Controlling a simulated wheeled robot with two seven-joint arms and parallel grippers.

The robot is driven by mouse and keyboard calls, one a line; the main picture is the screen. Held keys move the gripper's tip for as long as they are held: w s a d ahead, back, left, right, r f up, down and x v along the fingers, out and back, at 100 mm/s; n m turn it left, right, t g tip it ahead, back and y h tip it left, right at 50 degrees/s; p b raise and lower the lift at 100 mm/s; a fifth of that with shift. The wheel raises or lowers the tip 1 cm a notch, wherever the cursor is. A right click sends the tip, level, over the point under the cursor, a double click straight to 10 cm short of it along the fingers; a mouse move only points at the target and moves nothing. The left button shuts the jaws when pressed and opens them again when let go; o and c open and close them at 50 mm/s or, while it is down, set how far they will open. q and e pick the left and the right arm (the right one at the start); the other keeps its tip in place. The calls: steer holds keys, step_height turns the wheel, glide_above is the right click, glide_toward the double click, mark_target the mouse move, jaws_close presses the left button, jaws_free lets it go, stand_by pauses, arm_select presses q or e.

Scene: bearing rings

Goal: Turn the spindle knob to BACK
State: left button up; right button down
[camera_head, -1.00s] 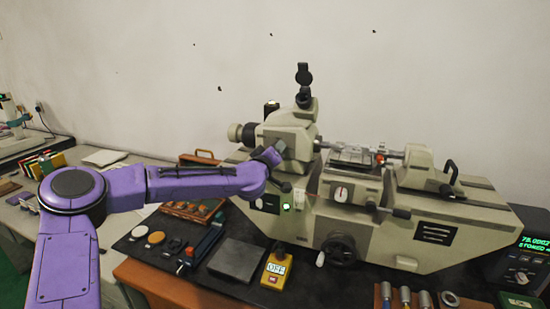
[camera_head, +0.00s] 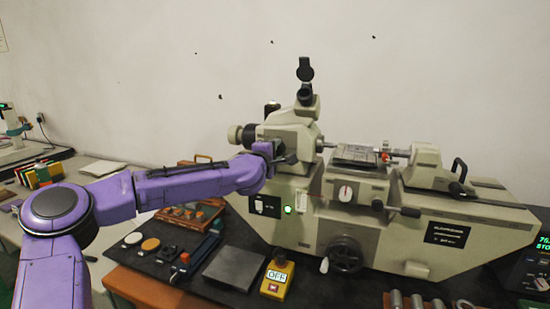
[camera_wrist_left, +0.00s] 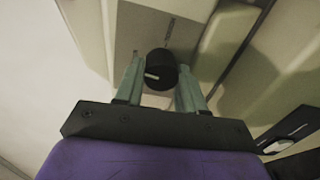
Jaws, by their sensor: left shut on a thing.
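The spindle knob (camera_wrist_left: 161,69) is a round black knob with a pale pointer line, on a grey plate of the machine in the left wrist view. Its pointer lies toward the left of that picture; small lettering beside it is unreadable. My left gripper (camera_wrist_left: 158,80) has its two greenish fingers on either side of the knob and is shut on it. In the head view my left gripper (camera_head: 279,154) is at the machine's headstock (camera_head: 290,128), and the knob is hidden there. My right gripper is not in view.
The beige measuring machine (camera_head: 390,235) fills the right of the bench. A handwheel (camera_head: 344,254), a yellow box reading OFF (camera_head: 278,277) and a grey plate (camera_head: 234,266) are in front. A wooden tray (camera_head: 190,216) stands below my left arm. A display unit (camera_head: 538,262) is at the right edge.

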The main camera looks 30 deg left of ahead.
arm_select(q)
steer(key=shift+n+b, duration=0.35)
steer(key=shift+n, duration=0.25)
steer(key=o, duration=1.1)
steer(key=shift+c, duration=0.2)
steer(key=shift+f, duration=0.1)
steer(key=shift+f, duration=0.15)
